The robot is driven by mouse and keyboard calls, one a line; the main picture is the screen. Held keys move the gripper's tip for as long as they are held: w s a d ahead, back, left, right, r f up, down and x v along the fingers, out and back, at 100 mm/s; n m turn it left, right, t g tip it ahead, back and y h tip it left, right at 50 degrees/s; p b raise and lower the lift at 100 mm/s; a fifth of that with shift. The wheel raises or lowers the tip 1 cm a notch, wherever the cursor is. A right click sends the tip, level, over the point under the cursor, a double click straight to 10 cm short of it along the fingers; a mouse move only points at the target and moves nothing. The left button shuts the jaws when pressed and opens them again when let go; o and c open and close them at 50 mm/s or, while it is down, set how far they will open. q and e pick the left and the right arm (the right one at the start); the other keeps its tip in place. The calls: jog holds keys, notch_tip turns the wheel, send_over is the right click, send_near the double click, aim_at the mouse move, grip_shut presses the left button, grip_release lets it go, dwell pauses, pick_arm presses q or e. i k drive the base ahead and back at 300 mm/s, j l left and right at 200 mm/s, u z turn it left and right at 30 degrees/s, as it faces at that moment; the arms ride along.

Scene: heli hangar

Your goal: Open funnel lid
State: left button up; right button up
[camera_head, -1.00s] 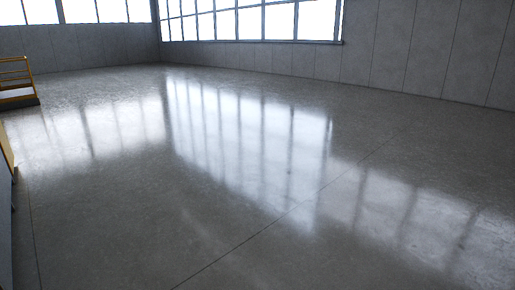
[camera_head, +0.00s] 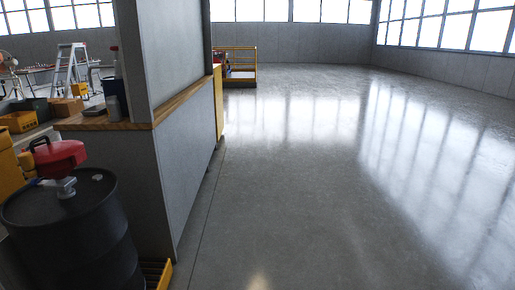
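A small grey metal fitting (camera_head: 66,187) shows just below the lid, on the drum top. Neither of my grippers is in view.
A grey partition (camera_head: 175,130) with a wooden ledge (camera_head: 110,124) stands right behind the drum. Bottles and a yellow bin (camera_head: 20,121) are on surfaces at left. A stepladder (camera_head: 68,72) and yellow-railed platform (camera_head: 236,65) stand farther back. The floor (camera_head: 300,190) at right is clear.

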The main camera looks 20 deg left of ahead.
aim_at(49, 153)
jog(key=i+u, duration=0.15)
jog(key=u, duration=0.25)
jog(key=i+l+u, duration=0.1)
jog(key=u, duration=0.25)
jog(key=i+l+u, duration=0.15)
jog(key=u, duration=0.25)
jog(key=i+l+u, duration=0.15)
jog(key=u, duration=0.25)
